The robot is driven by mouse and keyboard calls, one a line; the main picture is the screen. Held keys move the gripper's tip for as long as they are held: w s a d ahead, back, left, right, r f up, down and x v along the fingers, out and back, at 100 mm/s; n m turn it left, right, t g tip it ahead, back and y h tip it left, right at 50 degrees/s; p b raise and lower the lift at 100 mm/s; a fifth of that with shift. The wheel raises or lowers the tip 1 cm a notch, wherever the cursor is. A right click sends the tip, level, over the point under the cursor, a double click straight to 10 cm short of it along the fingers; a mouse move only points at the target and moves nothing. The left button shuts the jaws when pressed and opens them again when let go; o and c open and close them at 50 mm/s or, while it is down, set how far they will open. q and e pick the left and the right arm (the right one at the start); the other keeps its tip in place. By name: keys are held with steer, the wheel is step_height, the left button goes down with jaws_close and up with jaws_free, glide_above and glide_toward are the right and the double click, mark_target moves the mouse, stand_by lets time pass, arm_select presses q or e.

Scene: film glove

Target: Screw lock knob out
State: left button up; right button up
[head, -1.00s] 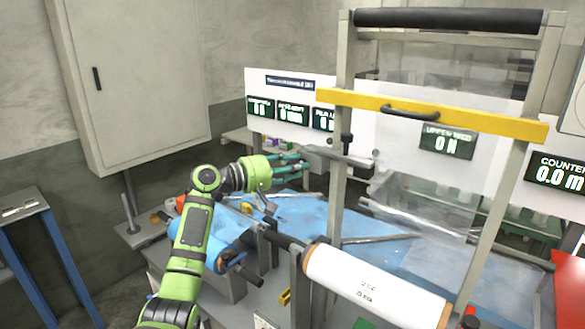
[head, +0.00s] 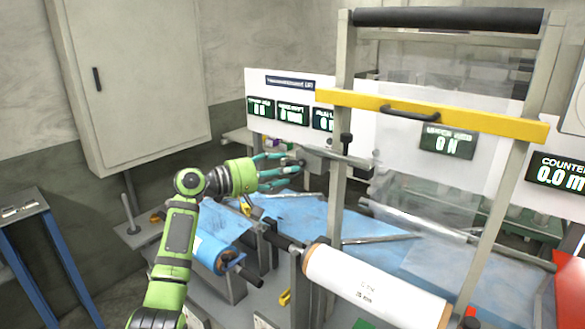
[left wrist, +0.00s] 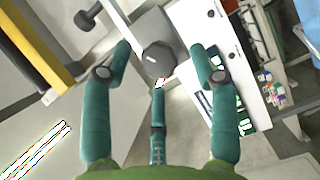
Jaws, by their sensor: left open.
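My left gripper (head: 290,171) has its green-blue fingers spread open and empty, pointing right toward a small grey block (head: 318,153) in front of the white panel. In the left wrist view, a dark grey faceted knob-like part (left wrist: 159,58) lies ahead, between the spread fingers (left wrist: 160,66). The fingers are around its outline in the picture; I cannot tell whether any touches it. A separate black knob (head: 346,143) sits on the frame's left post, right of the gripper. I cannot tell for sure which of these is the lock knob. My right gripper is not in view.
The upright frame (head: 338,205) with a yellow crossbar (head: 450,118) stands right of the gripper. Below are a blue film roll (head: 215,250), blue sheet (head: 380,222) and white roll (head: 375,290). The white display panel (head: 390,140) stands behind. A grey cabinet (head: 135,80) is at left.

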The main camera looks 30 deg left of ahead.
arm_select(q)
steer(key=v, duration=0.8)
steer(key=shift+s+a, duration=0.15)
steer(key=shift+s, duration=0.1)
